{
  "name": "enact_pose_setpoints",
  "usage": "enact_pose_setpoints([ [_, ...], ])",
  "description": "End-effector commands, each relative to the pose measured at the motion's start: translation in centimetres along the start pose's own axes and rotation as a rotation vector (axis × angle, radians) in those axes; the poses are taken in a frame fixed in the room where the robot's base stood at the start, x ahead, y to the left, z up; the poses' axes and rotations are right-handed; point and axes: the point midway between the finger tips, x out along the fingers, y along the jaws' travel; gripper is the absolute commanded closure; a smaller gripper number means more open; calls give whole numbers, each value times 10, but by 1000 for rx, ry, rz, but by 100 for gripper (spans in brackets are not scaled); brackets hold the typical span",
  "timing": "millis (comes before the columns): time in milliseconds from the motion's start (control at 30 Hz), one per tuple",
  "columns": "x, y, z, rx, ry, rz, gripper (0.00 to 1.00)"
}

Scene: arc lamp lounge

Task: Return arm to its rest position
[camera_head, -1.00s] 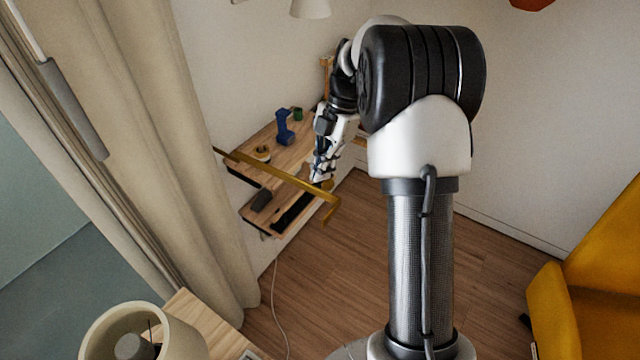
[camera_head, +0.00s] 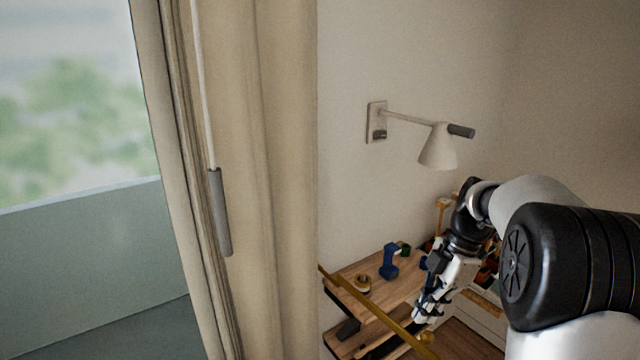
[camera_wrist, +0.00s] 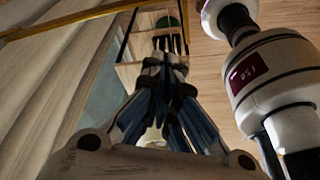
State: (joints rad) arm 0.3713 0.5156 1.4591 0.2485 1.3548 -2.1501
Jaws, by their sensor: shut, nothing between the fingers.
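My gripper (camera_head: 428,305) is at the end of my bent arm, in front of the wooden wall shelf (camera_head: 408,289) at the lower right of the head view. In the wrist view my gripper (camera_wrist: 164,50) points up the picture, its fingers together with nothing between them. My arm's large black-and-white joint fills the lower right corner of the head view and hides part of the shelf area.
A white wall lamp (camera_head: 437,148) hangs above. A beige curtain (camera_head: 280,180) and window stand left.

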Motion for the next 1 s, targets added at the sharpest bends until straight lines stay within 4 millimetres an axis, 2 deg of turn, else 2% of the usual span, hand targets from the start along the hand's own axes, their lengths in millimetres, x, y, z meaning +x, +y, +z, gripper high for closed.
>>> enact_pose_setpoints([
  [100,-18,-24,-37,193,-63,49,100],
  [233,-29,-61,-75,460,-117,128,100],
  [367,-30,-102,-105,723,-138,232,100],
  [500,-20,-148,-129,998,-117,358,100],
  [600,-7,-180,-140,1185,-73,449,100],
  [733,13,-212,-146,1387,5,542,100],
  [833,26,-228,-147,1498,60,588,100],
  [1000,36,-239,-147,1586,109,620,100],
])
